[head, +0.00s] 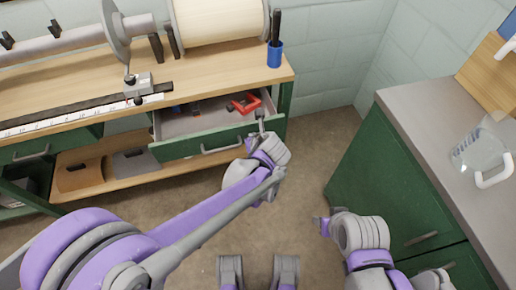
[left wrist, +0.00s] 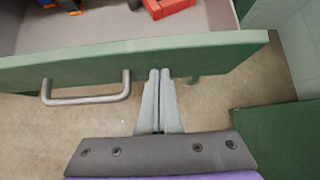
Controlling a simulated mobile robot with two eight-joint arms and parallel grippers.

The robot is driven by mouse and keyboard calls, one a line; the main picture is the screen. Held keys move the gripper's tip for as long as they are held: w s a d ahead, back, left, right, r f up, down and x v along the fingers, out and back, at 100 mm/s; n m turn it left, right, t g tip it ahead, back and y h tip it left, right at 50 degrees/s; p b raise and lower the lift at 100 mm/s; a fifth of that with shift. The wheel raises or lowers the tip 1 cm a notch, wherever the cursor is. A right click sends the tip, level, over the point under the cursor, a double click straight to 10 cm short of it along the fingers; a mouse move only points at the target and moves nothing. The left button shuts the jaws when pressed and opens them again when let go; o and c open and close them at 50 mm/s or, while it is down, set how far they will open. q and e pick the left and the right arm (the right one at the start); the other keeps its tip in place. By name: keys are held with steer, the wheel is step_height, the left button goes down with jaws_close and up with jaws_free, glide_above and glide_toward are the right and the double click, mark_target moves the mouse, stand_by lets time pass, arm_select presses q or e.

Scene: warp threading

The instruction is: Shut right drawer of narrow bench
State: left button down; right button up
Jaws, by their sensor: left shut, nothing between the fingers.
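The right drawer (head: 202,146) of the narrow wooden-topped bench (head: 223,72) is pulled out, with its green front standing away from the bench and its inside showing. The drawer front also fills the upper part of the left wrist view (left wrist: 200,57), with its grey bar handle (left wrist: 88,97) to the left of my fingers. My left gripper (head: 260,116) is shut and empty at the right part of the drawer front, right of the handle. Its fingertips (left wrist: 160,72) overlap the lower edge of the front in the left wrist view; contact is unclear.
A red item (head: 245,104) and small tools lie in the drawer. A blue cup (head: 275,54) stands on the bench top. A green cabinet (head: 385,165) with a grey top stands at right. Bare floor (head: 305,140) lies between them.

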mark_target(242, 108)
arm_select(q)
steer(key=w+a, duration=0.1)
steer(key=w, duration=0.3)
steer(key=w+a+b, duration=0.1)
steer(key=w, duration=0.4)
steer(key=w+a, duration=0.2)
steer(key=w, duration=0.2)
steer(key=shift+w, duration=0.35)
steer(key=shift+w+a, duration=0.15)
steer(key=shift+w, duration=0.4)
steer(key=shift+r, duration=0.1)
steer(key=shift+w, duration=0.1)
